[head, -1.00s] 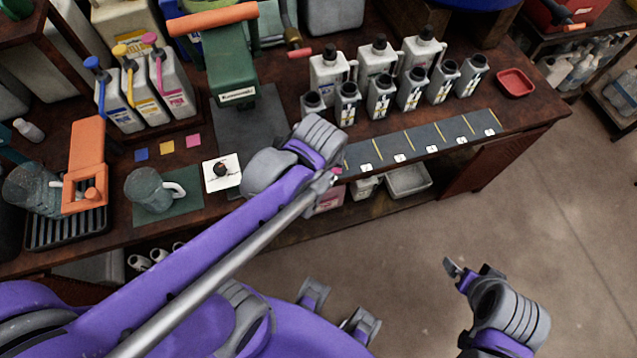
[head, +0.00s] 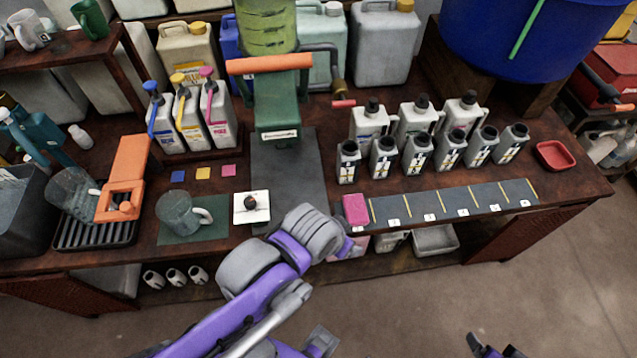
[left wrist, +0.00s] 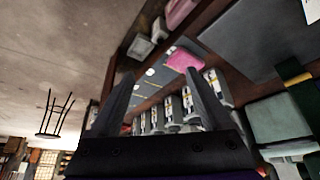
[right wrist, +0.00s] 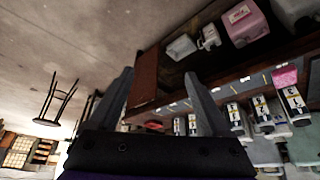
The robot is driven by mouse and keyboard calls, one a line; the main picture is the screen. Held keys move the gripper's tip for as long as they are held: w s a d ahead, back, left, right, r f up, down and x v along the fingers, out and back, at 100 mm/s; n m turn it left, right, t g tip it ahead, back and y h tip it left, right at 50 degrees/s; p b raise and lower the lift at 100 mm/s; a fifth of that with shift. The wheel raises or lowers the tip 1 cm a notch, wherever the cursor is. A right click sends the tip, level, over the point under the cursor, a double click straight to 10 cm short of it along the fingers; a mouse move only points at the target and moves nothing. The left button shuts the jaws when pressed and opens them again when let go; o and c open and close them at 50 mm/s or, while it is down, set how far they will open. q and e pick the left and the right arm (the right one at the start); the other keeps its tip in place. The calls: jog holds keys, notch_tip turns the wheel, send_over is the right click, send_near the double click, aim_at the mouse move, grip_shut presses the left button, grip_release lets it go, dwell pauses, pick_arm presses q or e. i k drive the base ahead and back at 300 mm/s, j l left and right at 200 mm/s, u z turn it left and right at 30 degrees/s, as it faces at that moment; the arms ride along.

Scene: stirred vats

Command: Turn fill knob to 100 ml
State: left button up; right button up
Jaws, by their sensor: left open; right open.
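The fill knob (head: 250,201) is a small dark knob on a white square plate on the bench, right of the glass jug (head: 177,213). Its scale and setting are too small to read. My left arm reaches up from below, its wrist just right of and below the knob plate. My left gripper (left wrist: 160,88) is open and empty in the left wrist view, apart from the knob. My right gripper (right wrist: 160,92) is open and empty. Only its tip shows at the bottom of the head view, out over the floor, far from the knob.
A green press (head: 280,105) with an orange bar stands behind the knob. A pink block (head: 355,209) sits at the left end of a numbered strip (head: 455,205). Several bottles stand behind it. A red tray (head: 556,156) lies at right.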

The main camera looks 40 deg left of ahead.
aim_at(249, 203)
jog(key=u, duration=1.75)
